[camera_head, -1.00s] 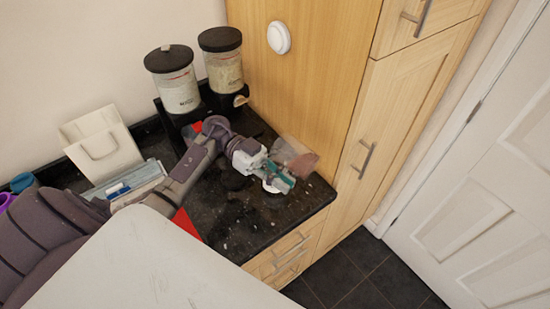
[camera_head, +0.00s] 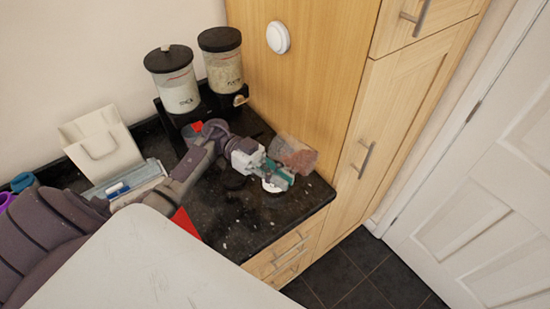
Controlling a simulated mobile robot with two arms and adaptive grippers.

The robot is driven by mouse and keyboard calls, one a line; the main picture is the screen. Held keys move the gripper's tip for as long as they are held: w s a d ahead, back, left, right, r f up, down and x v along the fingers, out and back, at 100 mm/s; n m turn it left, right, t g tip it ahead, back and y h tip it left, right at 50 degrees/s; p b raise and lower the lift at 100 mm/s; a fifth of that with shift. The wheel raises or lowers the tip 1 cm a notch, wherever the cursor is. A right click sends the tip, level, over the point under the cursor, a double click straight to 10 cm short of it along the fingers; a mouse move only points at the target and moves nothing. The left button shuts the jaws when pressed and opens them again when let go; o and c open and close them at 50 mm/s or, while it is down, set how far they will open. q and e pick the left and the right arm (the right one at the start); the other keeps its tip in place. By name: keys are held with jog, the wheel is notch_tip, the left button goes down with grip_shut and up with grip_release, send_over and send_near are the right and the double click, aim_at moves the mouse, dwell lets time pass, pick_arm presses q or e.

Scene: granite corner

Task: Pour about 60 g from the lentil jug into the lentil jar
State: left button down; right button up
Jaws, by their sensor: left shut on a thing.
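My left gripper (camera_head: 276,174) is shut on a clear jug (camera_head: 306,149) holding reddish-brown lentils. It holds the jug over the right part of the dark worktop, close to the wooden cabinet side. The jug looks tilted, with the lentils lying along its side. Whether any lentils leave it cannot be seen. I cannot make out the lentil jar; the gripper and arm cover part of the worktop there. My right gripper is not in view.
Two black-lidded dispensers (camera_head: 178,92) (camera_head: 224,73) stand at the back against the wall. A cream holder (camera_head: 100,143) is at the left. A red item (camera_head: 186,224) lies in front of my arm. The worktop's front right (camera_head: 262,226) is mostly clear.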

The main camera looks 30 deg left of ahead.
pick_arm(q)
jog(key=shift+a+r, duration=0.1)
jog(key=shift+a, duration=0.1)
jog(key=shift+r+h, duration=0.1)
jog(key=shift+h, duration=0.3)
jog(key=shift+a+r+h, duration=0.3)
jog(key=shift+h, duration=0.3)
jog(key=shift+r, duration=0.1)
dwell(0.4)
jog(key=shift+w+a+r+h, duration=0.1)
jog(key=shift+a+h, duration=0.1)
jog(key=shift+h, duration=0.1)
jog(key=shift+d+r+g+b, duration=0.1)
jog(key=shift+g+b, duration=0.2)
jog(key=shift+g, duration=0.1)
jog(key=shift+a+r+m+h+b, duration=0.3)
jog(key=shift+a+m+h, duration=0.15)
jog(key=shift+h, duration=0.35)
dwell(1.9)
